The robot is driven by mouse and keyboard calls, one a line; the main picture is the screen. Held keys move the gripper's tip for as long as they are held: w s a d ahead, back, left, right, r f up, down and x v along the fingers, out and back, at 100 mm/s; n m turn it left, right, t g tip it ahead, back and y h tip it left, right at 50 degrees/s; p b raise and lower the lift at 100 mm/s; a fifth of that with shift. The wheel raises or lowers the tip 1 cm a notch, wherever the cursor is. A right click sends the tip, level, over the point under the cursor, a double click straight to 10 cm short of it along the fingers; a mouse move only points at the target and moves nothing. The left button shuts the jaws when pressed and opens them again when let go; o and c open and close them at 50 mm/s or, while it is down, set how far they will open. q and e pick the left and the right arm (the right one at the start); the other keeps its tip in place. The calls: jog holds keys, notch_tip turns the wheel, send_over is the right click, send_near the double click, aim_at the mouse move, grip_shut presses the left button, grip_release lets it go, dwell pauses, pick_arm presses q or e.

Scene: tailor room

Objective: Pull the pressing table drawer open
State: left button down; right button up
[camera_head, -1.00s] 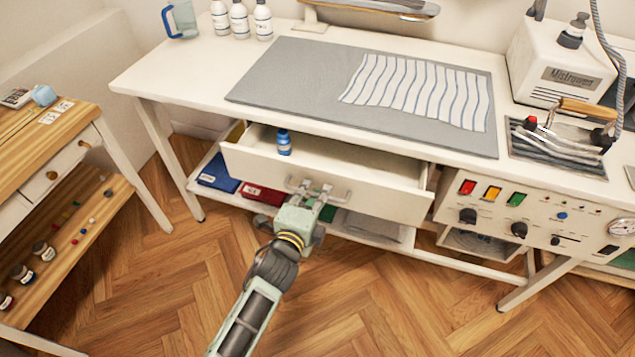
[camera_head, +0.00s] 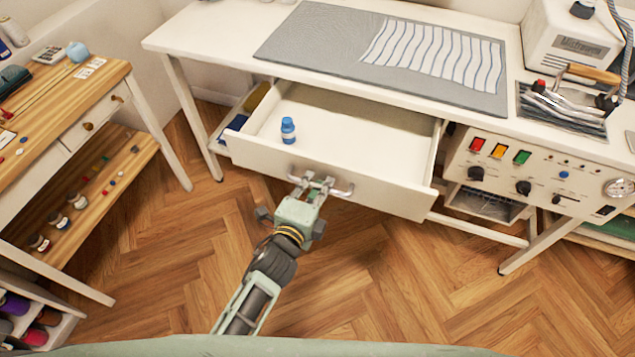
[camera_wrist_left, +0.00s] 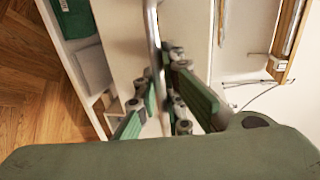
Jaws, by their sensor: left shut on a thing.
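The pressing table drawer (camera_head: 385,189) is white and stands well out from under the pressing table (camera_head: 222,44). My left gripper (camera_head: 313,184) is at the drawer front, shut on the metal bar handle (camera_head: 343,191). In the left wrist view the handle bar (camera_wrist_left: 153,50) runs between the green fingers of my left gripper (camera_wrist_left: 160,105). My right gripper is in neither view.
A grey mat (camera_head: 300,38) with a striped cloth (camera_head: 435,52) and an iron (camera_head: 572,90) are on the tabletop. A control panel (camera_head: 540,165) is right of the drawer. A wooden side table (camera_head: 75,85) stands at left. The floor before the drawer is clear.

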pick_arm(q)
jog(key=c, duration=2.1)
grip_release()
jog(key=v, duration=1.2)
jog(key=shift+f, duration=0.1)
